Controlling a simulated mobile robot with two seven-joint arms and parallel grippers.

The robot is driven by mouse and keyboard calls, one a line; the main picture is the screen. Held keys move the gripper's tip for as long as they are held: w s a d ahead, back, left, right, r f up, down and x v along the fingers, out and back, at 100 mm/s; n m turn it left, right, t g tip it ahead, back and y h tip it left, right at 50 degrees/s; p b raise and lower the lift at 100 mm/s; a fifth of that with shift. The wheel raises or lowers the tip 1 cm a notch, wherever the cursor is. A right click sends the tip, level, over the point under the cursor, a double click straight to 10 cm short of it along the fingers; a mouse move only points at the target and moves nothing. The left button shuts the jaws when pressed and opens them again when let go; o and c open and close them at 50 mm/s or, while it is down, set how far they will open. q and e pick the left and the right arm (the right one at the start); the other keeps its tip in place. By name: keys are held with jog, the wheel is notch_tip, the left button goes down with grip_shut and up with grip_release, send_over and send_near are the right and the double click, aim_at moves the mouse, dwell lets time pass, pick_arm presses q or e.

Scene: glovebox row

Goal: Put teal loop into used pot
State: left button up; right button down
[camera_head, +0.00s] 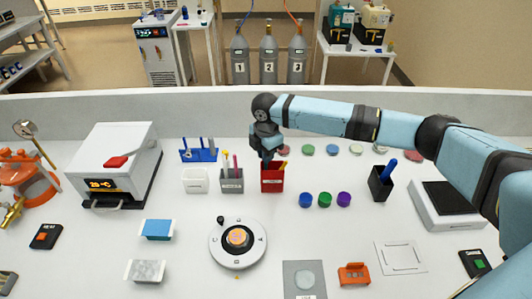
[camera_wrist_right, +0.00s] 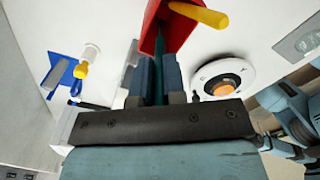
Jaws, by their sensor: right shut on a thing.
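The red pot (camera_head: 272,184) stands behind the round white dial device; its label is too small to read. It also shows in the right wrist view (camera_wrist_right: 153,36), with a yellow-handled tool (camera_wrist_right: 200,14) leaning out of it. My right gripper (camera_head: 268,158) points down at the red pot's mouth. In the wrist view its fingers (camera_wrist_right: 153,82) are shut on a thin teal handle, the teal loop (camera_wrist_right: 157,78), which lines up with the pot's opening. The loop's tip is hidden, so I cannot tell how deep it is. My left gripper is not in view.
A grey pot (camera_head: 231,184) with several coloured handles and a white pot (camera_head: 195,183) stand left of the red pot. Blue, green and purple caps (camera_head: 324,200) lie to its right. The round dial device (camera_head: 238,260) is in front. A blue rack (camera_head: 198,156) stands behind.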

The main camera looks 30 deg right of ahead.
jog(key=shift+f, duration=0.45)
dwell(0.3)
jog(key=c, duration=1.1)
grip_release()
jog(key=shift+r+p, duration=1.35)
jog(key=shift+p, duration=0.25)
jog(key=shift+r+p, duration=0.5)
jog(key=shift+r, duration=2.65)
jog(key=shift+s+f, duration=0.1)
